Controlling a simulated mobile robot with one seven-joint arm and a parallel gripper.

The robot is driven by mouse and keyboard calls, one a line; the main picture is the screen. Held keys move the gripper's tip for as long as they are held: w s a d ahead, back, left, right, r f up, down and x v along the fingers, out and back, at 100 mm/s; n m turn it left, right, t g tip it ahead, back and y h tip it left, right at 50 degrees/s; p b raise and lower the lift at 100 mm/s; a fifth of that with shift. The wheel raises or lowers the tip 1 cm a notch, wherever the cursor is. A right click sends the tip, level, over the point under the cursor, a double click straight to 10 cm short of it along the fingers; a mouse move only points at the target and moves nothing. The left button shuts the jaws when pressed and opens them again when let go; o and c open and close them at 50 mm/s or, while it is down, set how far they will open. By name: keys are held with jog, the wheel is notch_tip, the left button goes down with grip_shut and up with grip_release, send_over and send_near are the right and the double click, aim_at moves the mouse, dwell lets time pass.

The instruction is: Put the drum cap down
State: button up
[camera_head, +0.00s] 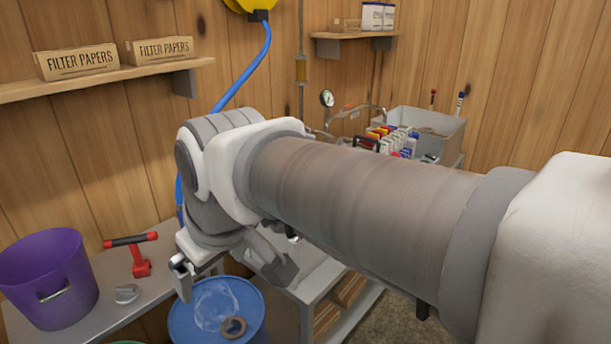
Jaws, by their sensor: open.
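A small grey round cap (127,293), which looks like the drum cap, lies on the grey bench (98,318) between the purple bucket and the red tool. My gripper (234,276) is open, its two fingers wide apart, with nothing seen between them. It points down over the blue drum (190,327), to the right of the cap and apart from it. A brown ring (233,327) shows on the drum's top; I cannot tell whether it is a loose ring or the rim of an opening.
A blue hose (243,75) hangs behind my arm. A grey bin (425,125) and several bottles stand at the back right.

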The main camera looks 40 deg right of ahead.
jog(key=s+f+m, duration=0.2)
jog(key=s, duration=0.1)
jog(key=s+f, duration=0.1)
jog(key=shift+s+d+m, duration=0.25)
jog(key=shift+s+m, duration=0.05)
jog(key=shift+m, duration=0.1)
notch_tip(320, 180, up, 7)
jog(key=p, duration=0.7)
jog(key=shift+r, duration=0.1)
